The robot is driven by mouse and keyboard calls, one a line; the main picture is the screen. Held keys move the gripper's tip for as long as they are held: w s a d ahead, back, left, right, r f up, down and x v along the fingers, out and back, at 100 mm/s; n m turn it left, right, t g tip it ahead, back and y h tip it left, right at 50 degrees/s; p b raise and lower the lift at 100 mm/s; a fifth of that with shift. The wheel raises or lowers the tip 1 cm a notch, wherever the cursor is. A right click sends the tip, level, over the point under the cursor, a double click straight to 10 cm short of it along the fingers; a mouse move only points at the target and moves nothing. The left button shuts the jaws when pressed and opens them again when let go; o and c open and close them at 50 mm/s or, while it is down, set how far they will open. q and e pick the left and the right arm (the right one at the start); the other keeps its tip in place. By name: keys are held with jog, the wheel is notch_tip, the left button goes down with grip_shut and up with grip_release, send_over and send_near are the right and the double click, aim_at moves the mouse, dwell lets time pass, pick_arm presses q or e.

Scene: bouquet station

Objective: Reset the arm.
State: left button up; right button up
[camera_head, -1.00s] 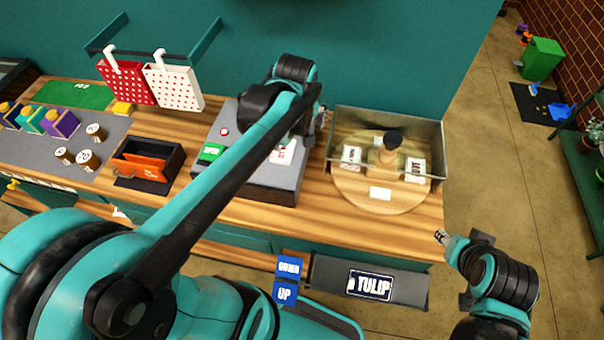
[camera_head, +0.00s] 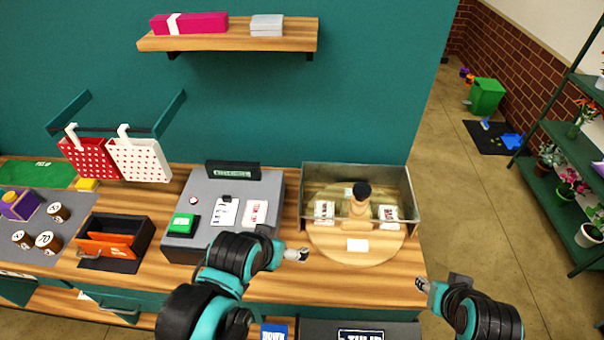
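My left gripper (camera_head: 297,255) is over the front part of the wooden counter (camera_head: 330,285), between the grey machine and the round turntable. It seems to hold nothing, but its fingers are too small to tell if they are open. My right gripper (camera_head: 424,287) is at the counter's right front corner, with nothing visible in it. Its finger gap is also unclear. Both arms come in from the bottom of the view.
A grey machine (camera_head: 272,190) with a green button stands behind my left gripper. A round wooden turntable (camera_head: 335,250) sits in a metal-walled bay. An orange drawer box (camera_head: 148,228) is left. Red (camera_head: 86,160) and white (camera_head: 140,160) perforated baskets hang on a rail.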

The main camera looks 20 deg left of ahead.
notch_tip(320, 180, down, 19)
jog(key=b, duration=1.8)
jog(key=shift+b, duration=0.35)
